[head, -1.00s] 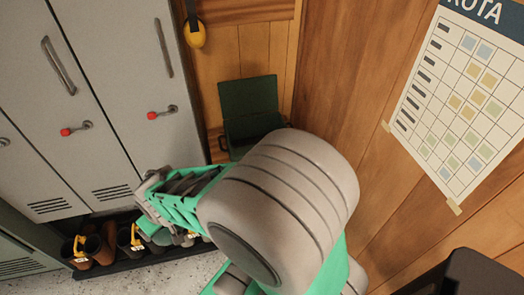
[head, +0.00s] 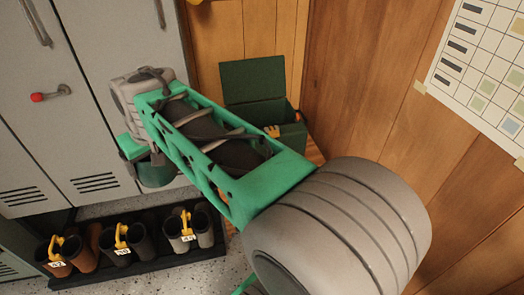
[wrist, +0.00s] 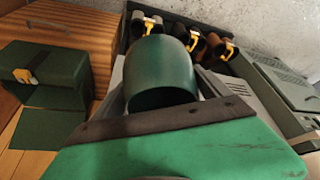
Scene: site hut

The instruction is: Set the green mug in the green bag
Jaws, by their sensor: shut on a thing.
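The green mug (wrist: 163,72) is a dark green cylinder held in my gripper (wrist: 165,95), its open mouth showing in the wrist view. In the head view the mug (head: 156,172) hangs below the far end of my arm, partly hidden by it, in front of the lockers and above the boot rack. The dark green box-shaped container with a raised flap (head: 254,80) looks to be the green bag. It stands on the floor in the corner, right of the mug. My arm hides part of its front. The bag (wrist: 55,70) is at the left in the wrist view.
A black tray (head: 75,262) of several boots with yellow tags stands along the grey lockers (head: 95,100). A yellow-orange item (head: 272,131) shows at the bag. Wooden walls (head: 350,90) close in the corner, with a chart (head: 480,75) at the right.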

